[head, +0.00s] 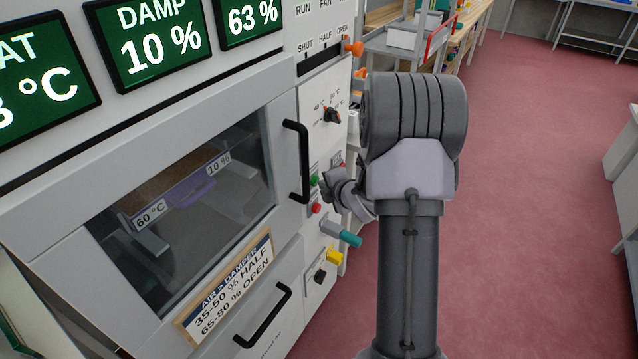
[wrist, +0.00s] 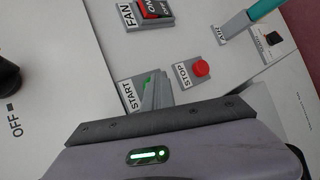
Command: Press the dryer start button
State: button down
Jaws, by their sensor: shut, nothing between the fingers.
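The dryer (head: 215,90) stands on the left in the head view. Its green start button (head: 314,181) is on the front panel, right of the black door handle. In the wrist view the START label (wrist: 133,95) shows, and the button beside it is mostly hidden by my fingers, with only a little green visible. My gripper (head: 326,186) is shut and empty, its fingertips very close to the green button. In the wrist view my gripper (wrist: 156,92) points at the panel beside the START label. I cannot tell whether the tips touch the button.
The red stop button (wrist: 201,68) is close to the right of my fingers in the wrist view. A FAN rocker switch (wrist: 155,10) and a teal-handled lever (head: 341,233) are nearby. The door handle (head: 298,160) sticks out left of my gripper. Red floor (head: 530,200) is clear at right.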

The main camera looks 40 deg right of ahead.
jog(key=shift+s+d, duration=0.35)
jog(key=shift+s, duration=0.55)
jog(key=s, duration=0.1)
jog(key=s+d, duration=0.1)
jog(key=s, duration=0.1)
jog(key=s+d, duration=0.1)
jog(key=shift+s+b, duration=0.3)
jog(key=shift+b, duration=0.1)
dwell(0.5)
